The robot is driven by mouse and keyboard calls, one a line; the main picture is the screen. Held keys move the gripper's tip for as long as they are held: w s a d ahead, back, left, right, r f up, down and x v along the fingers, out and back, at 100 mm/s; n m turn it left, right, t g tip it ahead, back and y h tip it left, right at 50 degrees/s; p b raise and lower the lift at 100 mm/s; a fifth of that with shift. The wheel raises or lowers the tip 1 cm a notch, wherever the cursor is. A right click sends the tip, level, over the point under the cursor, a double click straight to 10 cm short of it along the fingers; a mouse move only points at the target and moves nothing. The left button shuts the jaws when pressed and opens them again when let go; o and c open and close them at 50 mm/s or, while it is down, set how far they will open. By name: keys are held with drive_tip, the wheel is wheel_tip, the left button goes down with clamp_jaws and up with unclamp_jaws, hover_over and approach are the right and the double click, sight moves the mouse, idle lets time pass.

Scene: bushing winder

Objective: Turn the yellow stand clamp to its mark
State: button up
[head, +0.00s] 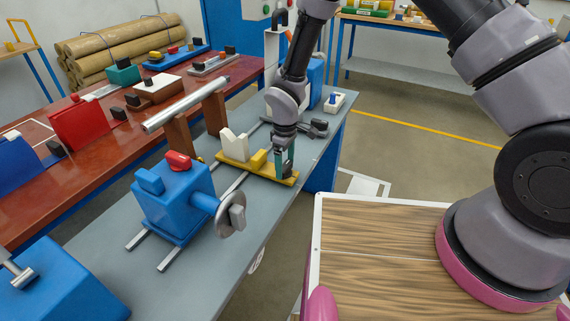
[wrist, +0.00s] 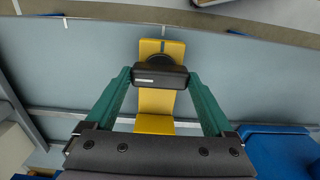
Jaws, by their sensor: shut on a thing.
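The yellow stand (head: 237,166) lies across the rails on the grey bench in the head view, with a white V-shaped rest on it. In the wrist view its yellow plate (wrist: 155,103) runs up the middle, with a dark mark line near its far end. The black clamp knob (wrist: 160,76) sits on that plate, with a short white line on its left part. My gripper (head: 285,170) points down at the stand's near right end. In the wrist view its green fingers (wrist: 160,82) are on either side of the black knob and shut on it.
A blue headstock (head: 175,200) with a round metal faceplate stands on the rails at the left of the stand. A metal bar (head: 187,104) is behind it. A black-handled part (head: 313,128) lies behind my gripper. The bench's front edge is close to the stand's end.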

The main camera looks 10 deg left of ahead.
sight(285, 165)
idle(0.4)
drive_tip(key=o, duration=1.1)
drive_tip(key=shift+r, duration=0.1)
wheel_tip(285, 165, up, 11)
drive_tip(key=shift+f, duration=0.15)
